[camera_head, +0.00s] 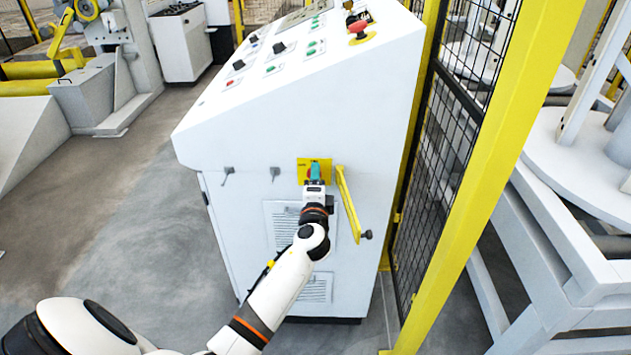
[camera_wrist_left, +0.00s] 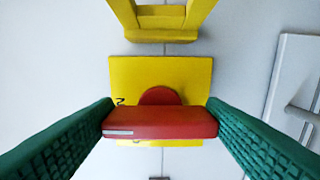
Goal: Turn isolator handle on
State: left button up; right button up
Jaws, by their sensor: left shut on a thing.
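The isolator handle is a red bar (camera_wrist_left: 160,122) with a white stripe at one end. It sits on a round red hub in front of a yellow plate (camera_wrist_left: 190,75) with dark markings. The plate (camera_head: 302,164) also shows on the cabinet side in the head view. My left gripper (camera_head: 315,171) is at the plate, its green pads at the two ends of the red bar, shut on it. The bar lies crosswise in the left wrist view. In the head view the gripper hides the handle. My right gripper is in neither view.
The white control cabinet (camera_head: 245,150) has a sloped panel with buttons and a red emergency stop (camera_head: 358,28). A yellow grab bar (camera_head: 347,205) stands out right of the plate. A mesh fence (camera_head: 440,165) with a yellow post (camera_head: 487,165) rises at the right. The left floor (camera_head: 125,215) is clear.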

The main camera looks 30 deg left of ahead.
pick_arm(q)
jog(key=shift+f, duration=0.1)
dwell(0.4)
jog(key=o, duration=0.7)
jog(key=b+v, duration=0.1)
jog(key=v, duration=1.1)
